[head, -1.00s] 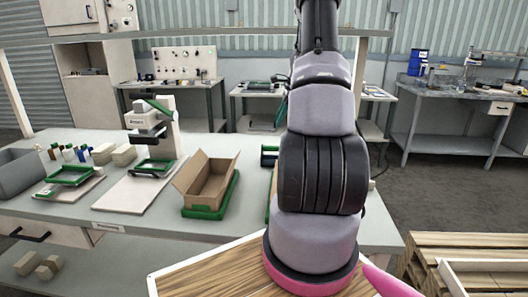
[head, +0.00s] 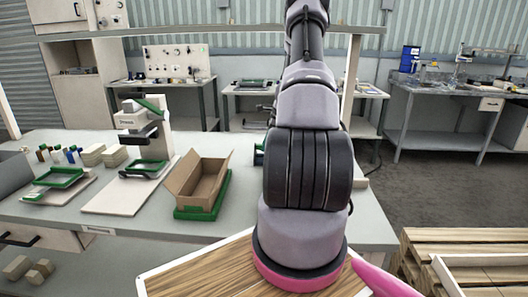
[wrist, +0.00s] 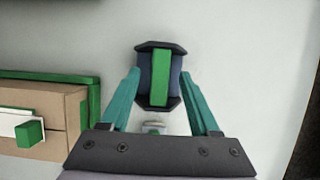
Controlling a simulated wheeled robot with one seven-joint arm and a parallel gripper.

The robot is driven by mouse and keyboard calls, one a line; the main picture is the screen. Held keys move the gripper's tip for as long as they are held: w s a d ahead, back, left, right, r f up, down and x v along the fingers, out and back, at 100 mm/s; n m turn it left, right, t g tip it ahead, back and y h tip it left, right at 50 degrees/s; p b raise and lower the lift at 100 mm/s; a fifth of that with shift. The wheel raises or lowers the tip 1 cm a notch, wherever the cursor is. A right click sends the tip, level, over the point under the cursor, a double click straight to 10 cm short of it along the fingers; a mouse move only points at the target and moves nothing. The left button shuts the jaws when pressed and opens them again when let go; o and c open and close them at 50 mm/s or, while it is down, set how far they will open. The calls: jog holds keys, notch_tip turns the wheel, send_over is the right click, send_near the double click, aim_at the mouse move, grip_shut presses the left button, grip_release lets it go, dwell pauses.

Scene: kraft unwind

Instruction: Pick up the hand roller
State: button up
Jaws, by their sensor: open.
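In the wrist view, what looks like the hand roller (wrist: 160,77) has a dark body, black ends and a green bar along its middle. It lies on the pale bench top (wrist: 230,45). My gripper (wrist: 161,76) is open, with one teal finger toward each side of the roller in the picture. I cannot tell the height between the fingertips and the roller. In the head view only a small dark green part (head: 258,155) shows beside my arm, probably the same thing; my arm hides the rest and the gripper.
An open cardboard box (head: 189,181) on a green tray (head: 222,196) stands left of my arm; it also fills the lower left of the wrist view (wrist: 70,100). A press-like device (head: 148,130) is further left. A wooden pallet (head: 455,242) is at right.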

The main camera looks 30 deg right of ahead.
jog(key=shift+x, duration=0.75)
grip_shut()
notch_tip(320, 180, up, 10)
jog(key=shift+r, duration=0.1)
dwell(0.5)
